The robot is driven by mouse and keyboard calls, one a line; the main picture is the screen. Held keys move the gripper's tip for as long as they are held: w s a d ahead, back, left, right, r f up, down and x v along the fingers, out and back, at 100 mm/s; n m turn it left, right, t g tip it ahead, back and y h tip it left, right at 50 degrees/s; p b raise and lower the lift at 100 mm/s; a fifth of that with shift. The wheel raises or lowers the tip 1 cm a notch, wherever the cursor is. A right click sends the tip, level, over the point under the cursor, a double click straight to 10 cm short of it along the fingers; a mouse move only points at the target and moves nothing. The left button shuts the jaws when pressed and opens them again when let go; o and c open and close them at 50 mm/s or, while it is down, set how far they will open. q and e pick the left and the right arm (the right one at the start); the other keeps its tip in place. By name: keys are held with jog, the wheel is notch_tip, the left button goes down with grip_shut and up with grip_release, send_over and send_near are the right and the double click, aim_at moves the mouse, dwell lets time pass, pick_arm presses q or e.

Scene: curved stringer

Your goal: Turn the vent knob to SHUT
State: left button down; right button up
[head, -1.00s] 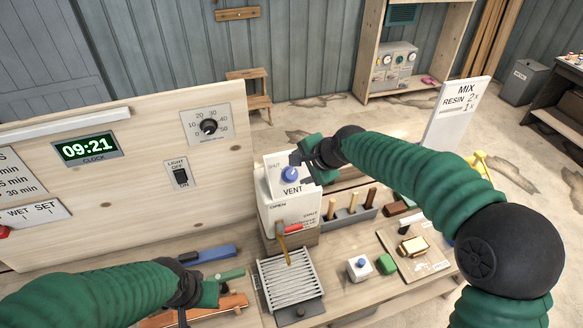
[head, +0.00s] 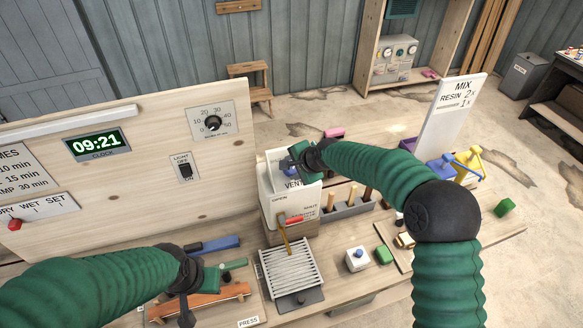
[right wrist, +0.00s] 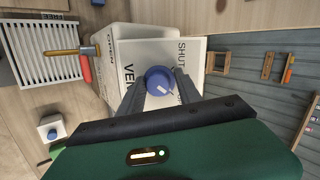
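The vent box (head: 292,204) is white, with VENT and OPEN lettering, and stands on the bench against the wooden panel. Its round blue knob (right wrist: 159,80) shows in the right wrist view with a short pale mark on its face; SHUT is printed to its upper right there. In the head view the knob (head: 290,169) is partly hidden by my right gripper (head: 299,160). My right gripper (right wrist: 161,84) has one finger on each side of the knob and looks open; contact is unclear. My left gripper (head: 190,290) is low over the bench at left, its fingers unclear.
A white block with a blue button (head: 358,259) and a green block (head: 384,255) sit on the bench.

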jog(key=shift+s+a+f, duration=0.1)
jog(key=shift+c, duration=1.2)
jog(key=shift+d, duration=0.2)
grip_shut()
jog(key=shift+d+f, duration=0.1)
jog(key=shift+d, duration=0.15)
pick_arm(q)
jog(key=shift+w+d, duration=0.1)
jog(key=shift+d, duration=0.25)
jog(key=shift+a, duration=0.1)
